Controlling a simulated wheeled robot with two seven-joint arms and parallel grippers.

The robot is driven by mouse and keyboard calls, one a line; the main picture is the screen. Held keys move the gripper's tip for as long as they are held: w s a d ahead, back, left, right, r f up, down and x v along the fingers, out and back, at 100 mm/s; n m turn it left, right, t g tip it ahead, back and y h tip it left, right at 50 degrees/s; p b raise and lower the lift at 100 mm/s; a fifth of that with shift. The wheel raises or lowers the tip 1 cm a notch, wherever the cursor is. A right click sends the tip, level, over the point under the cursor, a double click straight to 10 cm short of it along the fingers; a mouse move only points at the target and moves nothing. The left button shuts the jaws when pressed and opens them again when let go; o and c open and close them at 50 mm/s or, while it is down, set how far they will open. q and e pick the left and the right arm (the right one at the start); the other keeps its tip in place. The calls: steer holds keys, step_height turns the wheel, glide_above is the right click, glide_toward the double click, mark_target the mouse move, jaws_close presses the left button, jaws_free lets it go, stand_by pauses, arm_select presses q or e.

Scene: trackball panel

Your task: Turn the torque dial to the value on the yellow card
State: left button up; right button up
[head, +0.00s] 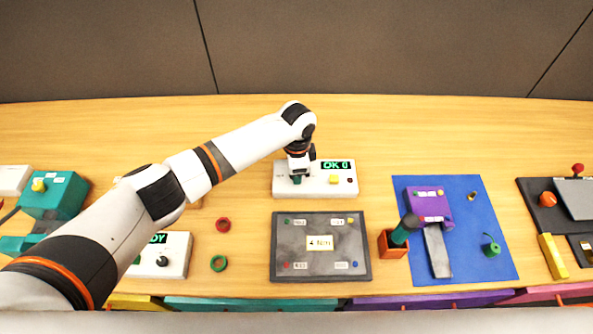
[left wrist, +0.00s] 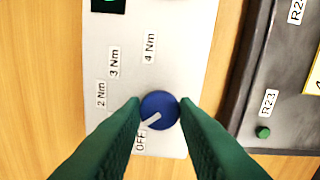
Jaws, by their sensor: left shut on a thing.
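The torque dial (left wrist: 160,110) is a round blue knob with a white pointer mark in the left wrist view. It sits on a white panel (left wrist: 185,60) with labels OFF, 2 Nm, 3 Nm and 4 Nm. The mark points down-left, toward OFF. My left gripper (left wrist: 160,108) has its green fingers closed on the dial's two sides. In the head view, my left gripper (head: 297,178) is over the left end of the white panel (head: 318,191), whose display reads OK 0. The yellow card (head: 320,243) reads 4 Nm and lies on a dark board. My right gripper is not visible.
The dark board (head: 300,272) with coloured pegs lies in front of the panel. Wood behind the panel is clear.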

arm_select(q)
steer(key=m, duration=0.6)
steer(key=shift+d+b, duration=0.1)
steer(key=shift+b, duration=0.2)
steer(key=m+b, duration=0.1)
steer(key=m, duration=0.5)
steer(key=shift+m, duration=0.4)
steer(key=m+b, duration=0.1)
steer(key=m, duration=0.4)
steer(key=m+b, duration=0.2)
steer(key=m, duration=0.4)
steer(key=shift+m, duration=0.4)
steer(key=o, duration=1)
steer(key=shift+r, duration=0.15)
step_height(320, 180, up, 12)
steer(key=shift+f+b, duration=0.1)
steer(key=shift+b, duration=0.95)
